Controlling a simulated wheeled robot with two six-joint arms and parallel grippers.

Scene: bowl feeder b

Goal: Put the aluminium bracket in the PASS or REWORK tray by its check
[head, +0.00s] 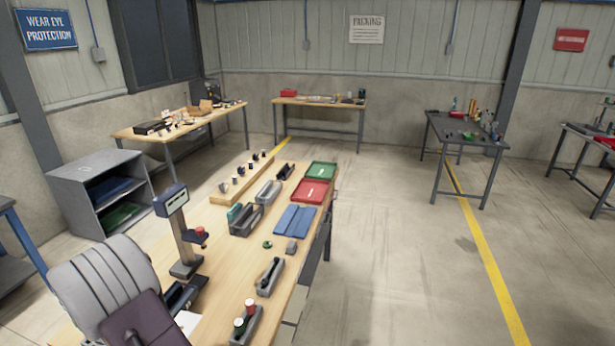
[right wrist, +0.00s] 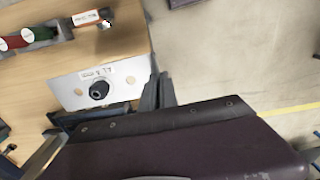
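A green tray (head: 320,171) and a red tray (head: 310,191) lie at the far end of the wooden bench, each with a small pale label too small to read. A small grey piece (head: 292,246) lies near a blue pad (head: 296,219); I cannot tell whether it is the aluminium bracket. A gauge stand (head: 184,235) with a display stands at the bench's left. My right gripper (right wrist: 160,88) shows in the right wrist view, its dark fingers close together with nothing visible between them, beside a white plate (right wrist: 118,78). My left gripper is not in view.
Grey bins (head: 246,220) and (head: 269,278) stand along the bench. A wooden rail (head: 240,187) carries several small parts. The floor right of the bench is clear.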

